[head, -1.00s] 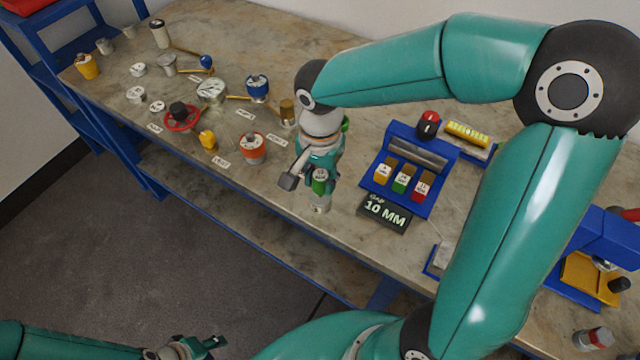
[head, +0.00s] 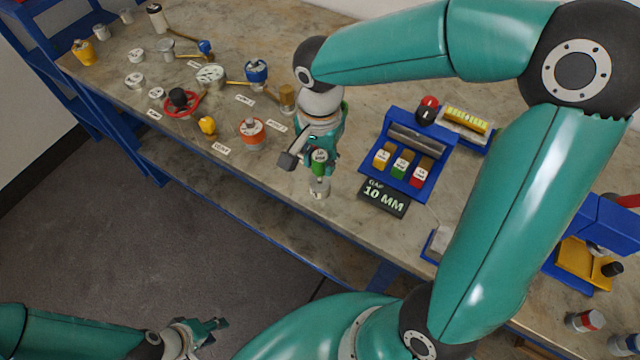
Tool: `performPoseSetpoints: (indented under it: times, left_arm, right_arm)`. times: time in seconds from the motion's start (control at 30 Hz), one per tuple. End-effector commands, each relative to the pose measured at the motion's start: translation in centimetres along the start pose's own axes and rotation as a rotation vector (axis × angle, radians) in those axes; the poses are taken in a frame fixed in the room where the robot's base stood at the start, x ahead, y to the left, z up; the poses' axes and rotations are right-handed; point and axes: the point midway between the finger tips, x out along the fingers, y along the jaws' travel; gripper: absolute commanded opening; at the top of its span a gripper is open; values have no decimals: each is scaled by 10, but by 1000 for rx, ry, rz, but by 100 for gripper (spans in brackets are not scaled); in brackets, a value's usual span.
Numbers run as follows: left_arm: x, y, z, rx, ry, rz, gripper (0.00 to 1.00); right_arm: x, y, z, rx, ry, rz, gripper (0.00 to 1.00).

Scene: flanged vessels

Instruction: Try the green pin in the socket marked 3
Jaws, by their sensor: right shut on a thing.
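My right gripper (head: 318,154) hangs over the front part of the bench, pointing down. It is shut on the green pin (head: 319,169), which is upright with a pale marked top. A short silvery cylinder (head: 319,188) shows directly below the green part. I cannot tell whether it is the pin's own metal end or a separate piece, nor read its mark. No socket marked 3 can be made out. My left gripper (head: 213,332) is at the bottom left, away from the bench, apparently open and empty.
A blue rack (head: 437,161) with yellow, green and red blocks stands right of my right gripper, behind a "10 MM" display (head: 385,197).

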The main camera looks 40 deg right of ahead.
Motion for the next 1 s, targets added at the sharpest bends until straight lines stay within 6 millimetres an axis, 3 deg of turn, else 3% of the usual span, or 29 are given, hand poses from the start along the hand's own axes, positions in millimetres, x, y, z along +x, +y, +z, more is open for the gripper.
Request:
performPoseSetpoints:
  times: [1.0]
  left_arm:
    - [7,-2,0,0,0,0,40]
  right_arm:
    - [6,0,0,0,0,0,0]
